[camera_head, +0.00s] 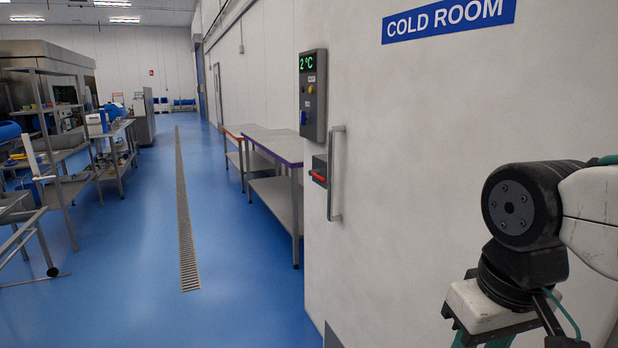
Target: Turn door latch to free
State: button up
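The cold room door (440,130) is a large white panel on the right with a blue "COLD ROOM" sign (449,20). A latch with a red lever (318,177) sits on a small dark plate near the door's left edge. The red lever lies roughly level, tilted slightly. A vertical metal pull handle (336,174) stands just right of it. My arm shows at the lower right, in front of the door and well apart from the latch. My gripper's fingers are not visible in this view.
A dark control box (313,96) reading 2 °C is mounted above the latch. Steel tables (273,148) stand along the wall beyond. Racks and work tables (75,165) line the left. The blue floor (130,270) is open, with a long drain grate (184,215).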

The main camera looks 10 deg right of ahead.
aim_at(315, 173)
jog(key=z, duration=0.05)
jog(key=k, duration=0.35)
jog(key=u, duration=1.35)
jog(key=i, duration=2.4)
jog(key=z, duration=0.95)
jog(key=i, duration=0.65)
jog(key=z, duration=0.6)
